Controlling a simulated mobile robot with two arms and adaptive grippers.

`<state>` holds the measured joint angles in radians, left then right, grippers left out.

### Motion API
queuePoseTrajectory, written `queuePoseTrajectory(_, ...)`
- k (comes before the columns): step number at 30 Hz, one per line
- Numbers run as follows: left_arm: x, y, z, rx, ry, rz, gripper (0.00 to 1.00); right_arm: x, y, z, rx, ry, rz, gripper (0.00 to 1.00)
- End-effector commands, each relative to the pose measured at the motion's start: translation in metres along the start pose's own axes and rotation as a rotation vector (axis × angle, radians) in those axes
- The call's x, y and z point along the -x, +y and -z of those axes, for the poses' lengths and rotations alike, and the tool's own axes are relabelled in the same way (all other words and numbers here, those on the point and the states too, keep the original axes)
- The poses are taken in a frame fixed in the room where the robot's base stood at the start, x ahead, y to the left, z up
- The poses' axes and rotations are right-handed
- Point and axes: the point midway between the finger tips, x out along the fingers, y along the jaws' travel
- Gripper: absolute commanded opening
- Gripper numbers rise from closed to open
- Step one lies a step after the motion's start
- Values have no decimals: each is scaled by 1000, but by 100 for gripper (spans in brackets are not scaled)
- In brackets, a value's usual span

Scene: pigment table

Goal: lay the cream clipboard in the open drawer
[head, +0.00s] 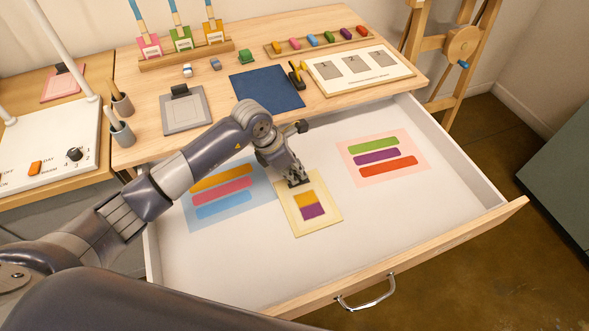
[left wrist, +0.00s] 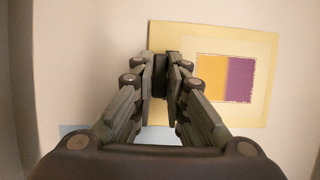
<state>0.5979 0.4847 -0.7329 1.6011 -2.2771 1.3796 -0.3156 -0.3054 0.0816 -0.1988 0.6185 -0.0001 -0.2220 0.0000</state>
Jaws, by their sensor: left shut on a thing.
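The cream clipboard (head: 327,214) bears a sheet with an orange and a purple block. It is over the floor of the open drawer (head: 420,220), between a blue sheet and a pink sheet. It looks flat and close to the floor, but I cannot tell whether it touches. My left gripper (head: 298,183) is shut on its dark clip at the back edge. In the left wrist view the clipboard (left wrist: 210,32) extends to the right of the fingers (left wrist: 160,78), which hold the clip (left wrist: 160,65). My right gripper is not in view.
In the drawer lie a blue sheet (head: 262,208) with stripes and a pink sheet (head: 352,172) with stripes. A grey clipboard (head: 186,124), a dark blue mat (head: 268,101) and a cream board (head: 395,58) are on the tabletop. The drawer's front right is bare.

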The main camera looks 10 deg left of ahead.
Motion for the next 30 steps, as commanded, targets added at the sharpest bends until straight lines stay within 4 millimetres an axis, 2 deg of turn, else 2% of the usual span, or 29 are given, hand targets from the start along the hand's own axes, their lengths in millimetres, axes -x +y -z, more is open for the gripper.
queuePoseTrajectory(1, 0, 0, 0, 0, 1, 0, 20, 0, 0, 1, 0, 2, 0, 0)
queuePoseTrajectory(3, 0, 0, 1, 0, 1, 0, 33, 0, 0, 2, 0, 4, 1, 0)
queuePoseTrajectory(12, 0, 0, 0, 0, 1, 0, 33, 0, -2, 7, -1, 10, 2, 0)
queuePoseTrajectory(16, 8, 1, 0, 0, 1, -2, 33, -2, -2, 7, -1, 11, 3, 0)
queuePoseTrajectory(20, 29, 2, 1, -2, 0, -4, 33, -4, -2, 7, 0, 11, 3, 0)
queuePoseTrajectory(30, 98, 2, 1, -1, 1, -4, 33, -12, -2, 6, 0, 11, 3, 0)
